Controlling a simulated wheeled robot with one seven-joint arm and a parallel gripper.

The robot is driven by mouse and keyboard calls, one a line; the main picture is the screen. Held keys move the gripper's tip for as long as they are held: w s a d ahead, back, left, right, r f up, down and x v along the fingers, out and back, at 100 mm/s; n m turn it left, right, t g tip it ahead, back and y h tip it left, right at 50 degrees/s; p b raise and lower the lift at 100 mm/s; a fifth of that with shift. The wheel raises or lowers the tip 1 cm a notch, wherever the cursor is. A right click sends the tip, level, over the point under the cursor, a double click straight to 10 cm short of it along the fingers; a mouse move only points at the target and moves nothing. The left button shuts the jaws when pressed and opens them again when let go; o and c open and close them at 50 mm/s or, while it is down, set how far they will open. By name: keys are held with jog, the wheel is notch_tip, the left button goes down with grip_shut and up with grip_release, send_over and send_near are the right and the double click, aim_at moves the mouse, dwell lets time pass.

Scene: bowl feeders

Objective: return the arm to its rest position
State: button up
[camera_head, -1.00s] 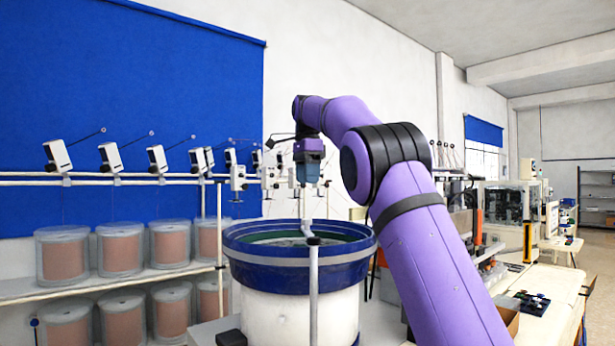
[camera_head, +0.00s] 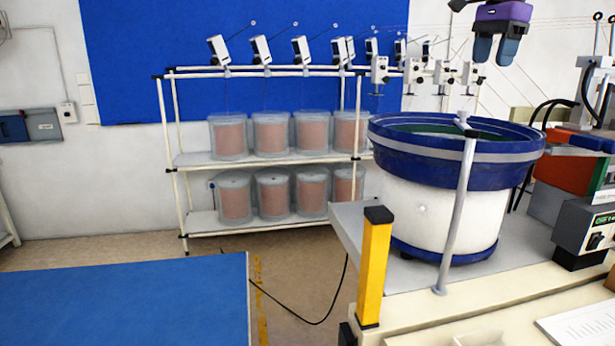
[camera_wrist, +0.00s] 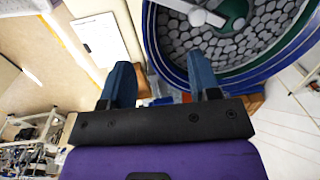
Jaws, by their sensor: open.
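My gripper (camera_head: 494,60) hangs at the top right of the head view, pointing down with its two blue fingers apart and nothing between them. It is in the air above and behind the right part of the bowl feeder, clear of its rim. The feeder has a blue bowl (camera_head: 395,140) on a white drum (camera_head: 445,215). In the wrist view the fingers (camera_wrist: 160,82) are spread, and the bowl (camera_wrist: 165,62) lies at the upper right with many grey rounded parts in it. Most of my arm is out of the head view.
A grey post (camera_head: 462,200) stands in front of the bowl, and a yellow post (camera_head: 374,268) at the table corner. A rack with spools (camera_head: 270,137) is at the back left. Machines and a control box (camera_head: 588,230) crowd the right. A blue surface (camera_head: 125,300) lies lower left.

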jog(key=s+a+f+n+t, duration=0.1)
jog(key=s+f+n, duration=0.4)
jog(key=s, duration=0.6)
jog(key=s+a+f+n+t, duration=0.1)
jog(key=s+a+f+n, duration=0.3)
jog(key=s+f, duration=0.6)
jog(key=s+a+f+n+t, duration=0.2)
jog(key=s+f+n, duration=0.4)
jog(key=s, duration=0.8)
jog(key=shift+a+f+n, duration=0.3)
jog(key=shift+a+f, duration=0.3)
jog(key=shift+f, duration=0.2)
